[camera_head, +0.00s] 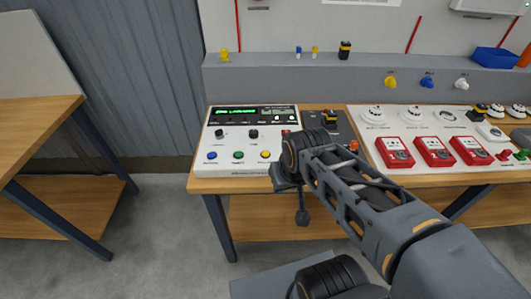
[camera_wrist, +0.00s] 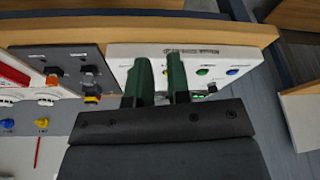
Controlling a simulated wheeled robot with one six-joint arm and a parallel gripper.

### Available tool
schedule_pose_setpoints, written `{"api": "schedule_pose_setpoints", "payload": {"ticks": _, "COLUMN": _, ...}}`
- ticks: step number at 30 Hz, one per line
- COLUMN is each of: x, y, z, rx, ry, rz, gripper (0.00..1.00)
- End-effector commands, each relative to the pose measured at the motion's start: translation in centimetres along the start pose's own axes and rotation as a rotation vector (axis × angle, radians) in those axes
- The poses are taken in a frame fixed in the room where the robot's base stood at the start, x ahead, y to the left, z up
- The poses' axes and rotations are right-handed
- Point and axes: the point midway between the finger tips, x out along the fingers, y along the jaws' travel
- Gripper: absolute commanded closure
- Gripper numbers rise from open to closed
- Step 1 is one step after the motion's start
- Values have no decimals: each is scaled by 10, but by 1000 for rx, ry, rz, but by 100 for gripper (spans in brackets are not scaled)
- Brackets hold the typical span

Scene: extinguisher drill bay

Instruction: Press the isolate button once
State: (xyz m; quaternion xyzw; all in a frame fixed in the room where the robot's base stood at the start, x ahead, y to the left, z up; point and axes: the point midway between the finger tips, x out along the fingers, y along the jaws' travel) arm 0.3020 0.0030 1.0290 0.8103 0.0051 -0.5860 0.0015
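The white control panel (camera_head: 222,166) stands on the bench, with a lit green display (camera_head: 236,111) and two dark knobs. Along its front are a blue button (camera_head: 212,155), a green button (camera_head: 238,155) and a yellow button (camera_head: 265,154). The labels are too small to read, so I cannot tell which button is isolate. The right end of the panel is hidden by my arm. In the wrist view, my gripper (camera_wrist: 159,60) has its two dark green fingers apart, with nothing held, over the panel. The blue button (camera_wrist: 232,72) and green button (camera_wrist: 202,72) show beside the fingers.
A dark box (camera_head: 338,118) with a yellow and black switch stands right of the panel. Further right, red call points (camera_head: 434,151) and white detectors (camera_head: 412,115) fill a board. A grey ledge (camera_head: 280,75) runs behind. Another wooden table (camera_head: 30,125) stands at left.

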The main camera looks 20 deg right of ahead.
Motion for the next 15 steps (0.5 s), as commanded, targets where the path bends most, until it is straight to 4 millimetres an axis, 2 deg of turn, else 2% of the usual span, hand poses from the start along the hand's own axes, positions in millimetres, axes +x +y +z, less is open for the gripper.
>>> {"api": "schedule_pose_setpoints", "payload": {"ticks": 1, "x": 0, "y": 0, "z": 0, "rx": 0, "ry": 0, "rz": 0, "gripper": 88}}
{"api": "schedule_pose_setpoints", "payload": {"ticks": 5, "x": 0, "y": 0, "z": 0, "rx": 0, "ry": 0, "rz": 0, "gripper": 100}}
{"api": "schedule_pose_setpoints", "payload": {"ticks": 15, "x": 0, "y": 0, "z": 0, "rx": 0, "ry": 0, "rz": 0, "gripper": 100}}
